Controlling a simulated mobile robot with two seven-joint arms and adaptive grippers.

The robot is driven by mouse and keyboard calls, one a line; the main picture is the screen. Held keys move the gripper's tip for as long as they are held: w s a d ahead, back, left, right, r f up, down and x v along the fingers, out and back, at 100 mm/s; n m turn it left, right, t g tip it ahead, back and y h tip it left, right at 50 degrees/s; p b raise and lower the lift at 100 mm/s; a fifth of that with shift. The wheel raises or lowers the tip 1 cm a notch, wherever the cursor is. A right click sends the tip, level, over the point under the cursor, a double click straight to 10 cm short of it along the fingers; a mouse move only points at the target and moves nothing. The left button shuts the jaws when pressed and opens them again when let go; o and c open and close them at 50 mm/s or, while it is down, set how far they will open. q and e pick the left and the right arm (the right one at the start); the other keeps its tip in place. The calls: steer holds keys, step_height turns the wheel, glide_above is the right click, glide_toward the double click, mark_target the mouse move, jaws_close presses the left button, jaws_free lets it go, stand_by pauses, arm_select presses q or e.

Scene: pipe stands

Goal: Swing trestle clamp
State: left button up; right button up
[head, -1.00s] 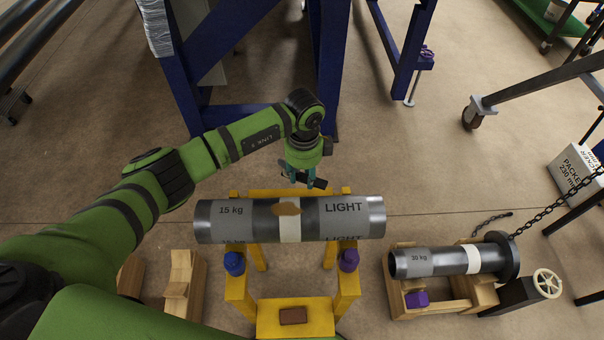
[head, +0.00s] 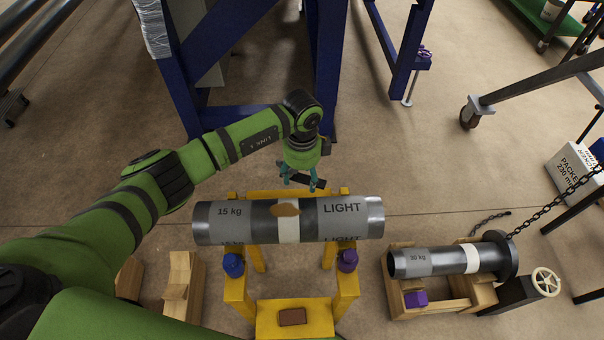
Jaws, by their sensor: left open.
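The yellow trestle (head: 265,329) stands at lower centre and bears a grey pipe (head: 238,222) marked "15 kg" and "LIGHT". The pipe lies level across it, with a white band and a brown patch. A blue knob (head: 233,265) and a purple knob (head: 347,260) sit on the trestle's near posts. My left gripper (head: 299,184) is open, pointing down just beyond the pipe's far side. A small dark bar (head: 308,181) shows between its teal fingers; I cannot tell whether it is the clamp or whether they touch. My right gripper is not in view.
A second pipe (head: 436,261) marked "30 kg" lies on a wooden stand at right, beside a chain (head: 557,207) and a handwheel (head: 546,282). Wooden blocks (head: 184,285) stand at left. Blue steel frames (head: 327,70) stand behind. The floor at right of my gripper is clear.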

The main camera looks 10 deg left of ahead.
mark_target(302, 180)
arm_select(q)
step_height(302, 180, up, 12)
stand_by(0.5)
